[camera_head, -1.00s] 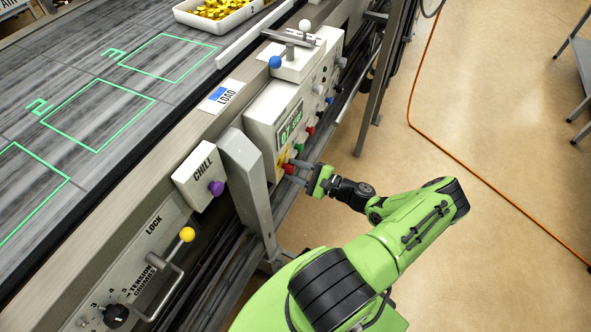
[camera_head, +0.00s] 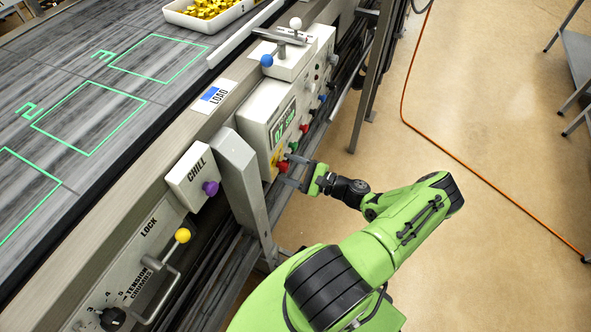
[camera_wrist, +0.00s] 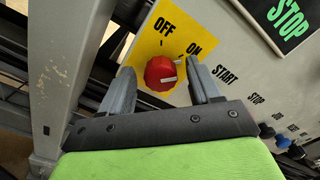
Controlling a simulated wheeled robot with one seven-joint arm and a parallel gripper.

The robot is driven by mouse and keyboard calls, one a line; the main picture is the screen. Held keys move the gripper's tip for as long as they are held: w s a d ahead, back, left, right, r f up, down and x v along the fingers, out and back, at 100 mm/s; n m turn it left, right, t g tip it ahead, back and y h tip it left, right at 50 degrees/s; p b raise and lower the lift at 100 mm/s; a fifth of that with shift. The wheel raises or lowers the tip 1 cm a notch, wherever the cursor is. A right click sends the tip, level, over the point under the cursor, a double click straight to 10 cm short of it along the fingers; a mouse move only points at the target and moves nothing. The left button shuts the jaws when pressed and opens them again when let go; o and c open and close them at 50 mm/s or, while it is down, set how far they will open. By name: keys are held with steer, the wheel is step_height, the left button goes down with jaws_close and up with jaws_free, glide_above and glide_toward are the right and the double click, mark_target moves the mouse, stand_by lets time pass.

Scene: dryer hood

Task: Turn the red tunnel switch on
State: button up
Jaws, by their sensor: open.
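The red tunnel switch (camera_wrist: 161,73) is a round knob on a yellow plate (camera_wrist: 150,48) marked OFF and ON. Its white pointer mark lies toward the right side of the knob, below the word ON. In the head view the red switch (camera_head: 282,166) is on the lower left of the white control panel (camera_head: 256,122). My gripper (camera_wrist: 160,85) is open, with one finger to the left and one to the right of the knob. In the head view my gripper (camera_head: 293,172) reaches the panel from the right. I cannot tell whether the fingers touch the knob.
A grey post (camera_head: 241,180) stands just left of the switch. A CHILL box with a purple knob (camera_head: 210,187) is further left. Open floor (camera_head: 470,110) lies to the right.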

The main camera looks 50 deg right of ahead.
steer(key=p+v, duration=0.1)
steer(key=v, duration=1.4)
steer(key=shift+s, duration=0.35)
steer(key=shift+d, duration=0.1)
steer(key=w+a+r+n+g+p, duration=0.25)
steer(key=a+r+n+g, duration=0.25)
steer(key=r, duration=0.3)
steer(key=w+a+r+n+g+h+p, duration=0.1)
steer(key=w+a+r+n+g+p, duration=0.1)
steer(key=w+a+r+n+g, duration=0.45)
steer(key=w+a+r+n+g+p, duration=0.1)
steer(key=a+r+n+g+p, duration=0.2)
steer(key=r, duration=0.6)
steer(key=s+a+r+n+t+h+p, duration=0.1)
steer(key=s+a+r+n, duration=0.3)
steer(key=r, duration=0.5)
steer(key=s+a+r+n+t+h+p, duration=0.2)
steer(key=s+a+r, duration=0.4)
steer(key=a+r, duration=0.3)
steer(key=shift+s+a+r+n+h+p, duration=0.35)
steer(key=shift+r+n+h+p, duration=0.3)
steer(key=shift+n+h, duration=0.55)
